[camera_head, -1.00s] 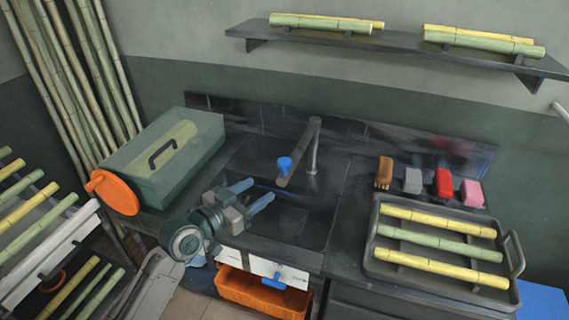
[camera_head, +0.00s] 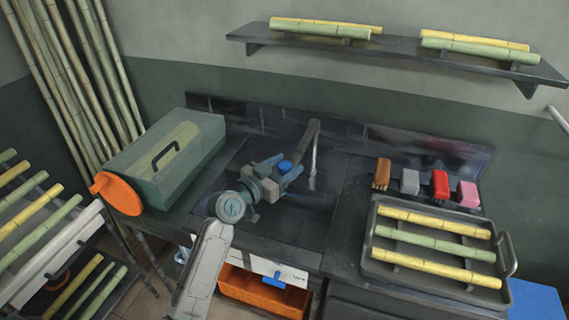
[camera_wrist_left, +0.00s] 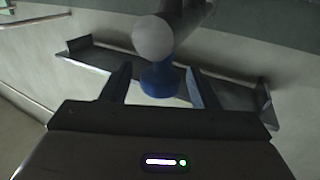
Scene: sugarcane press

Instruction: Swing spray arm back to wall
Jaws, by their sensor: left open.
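The spray arm (camera_head: 306,142) is a dark grey tube on an upright post over the sink, and it points out from the wall toward me. Its blue knob (camera_head: 285,166) hangs at its near end. My left gripper (camera_head: 288,168) is open, with its two fingers either side of the blue knob. In the left wrist view the round end of the spray arm (camera_wrist_left: 154,38) and the blue knob (camera_wrist_left: 160,80) show between the open fingers (camera_wrist_left: 158,92), with gaps on both sides. My right gripper is out of view.
A green box with an orange disc (camera_head: 118,193) stands left of the sink (camera_head: 303,215). Several coloured brushes (camera_head: 440,184) and a tray (camera_head: 373,250) of cane stand to the right. A wall shelf (camera_head: 395,57) holds cane. An orange bin (camera_head: 262,294) is below.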

